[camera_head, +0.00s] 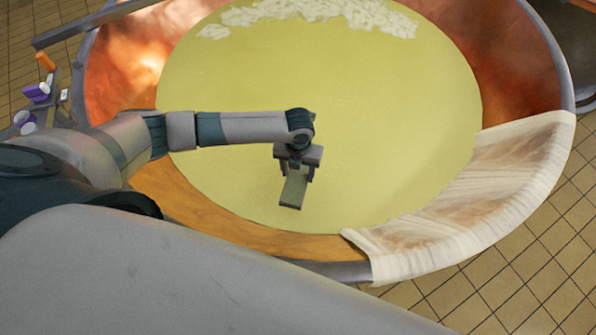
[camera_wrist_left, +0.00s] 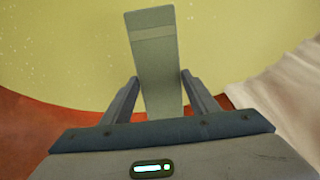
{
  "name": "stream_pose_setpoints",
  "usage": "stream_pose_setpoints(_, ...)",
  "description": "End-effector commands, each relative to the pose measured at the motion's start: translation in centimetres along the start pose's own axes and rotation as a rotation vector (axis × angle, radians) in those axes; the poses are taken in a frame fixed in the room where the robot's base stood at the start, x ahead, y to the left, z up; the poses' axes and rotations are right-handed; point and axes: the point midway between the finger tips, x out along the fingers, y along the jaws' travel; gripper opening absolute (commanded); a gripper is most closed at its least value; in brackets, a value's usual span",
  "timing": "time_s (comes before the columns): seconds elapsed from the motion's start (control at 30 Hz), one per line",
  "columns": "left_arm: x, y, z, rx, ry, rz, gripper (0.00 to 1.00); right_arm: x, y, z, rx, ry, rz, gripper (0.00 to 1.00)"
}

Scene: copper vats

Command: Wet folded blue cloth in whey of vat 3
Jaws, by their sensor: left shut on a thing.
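A large copper vat (camera_head: 515,75) is full of yellow-green whey (camera_head: 390,130). My left gripper (camera_head: 297,168) points down over the near middle of the vat. It is shut on a flat, narrow strip, taken as the folded cloth (camera_head: 293,190), which looks grey-green rather than blue. In the left wrist view the cloth (camera_wrist_left: 155,60) stretches out beyond the two fingers (camera_wrist_left: 155,95), with a paler band across it. Its lower end is against the whey in the picture; I cannot tell whether it is in the liquid or just above. My right gripper is not in view.
White curd (camera_head: 320,10) floats at the far side. A pale, brown-stained cloth (camera_head: 480,195) hangs over the right rim and also shows in the left wrist view (camera_wrist_left: 295,95). Purple and orange items (camera_head: 38,92) stand left of the vat. The whey around the gripper is clear.

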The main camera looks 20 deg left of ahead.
Motion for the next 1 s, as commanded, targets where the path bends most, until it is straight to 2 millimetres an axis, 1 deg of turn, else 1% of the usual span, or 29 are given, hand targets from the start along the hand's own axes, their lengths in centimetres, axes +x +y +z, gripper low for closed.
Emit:
stream_pose_setpoints(0.03, -1.1, 0.0, 0.1, 0.000, -0.001, 0.000, 0.26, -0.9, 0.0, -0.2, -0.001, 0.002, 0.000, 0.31)
stream_pose_setpoints(0.67, -7.2, 0.0, 0.0, 0.000, 0.000, -0.001, 0.26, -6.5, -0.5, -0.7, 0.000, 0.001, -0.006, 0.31)
stream_pose_setpoints(1.0, -10.5, 0.0, 0.1, 0.000, -0.001, -0.001, 0.26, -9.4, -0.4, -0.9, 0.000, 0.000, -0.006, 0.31)
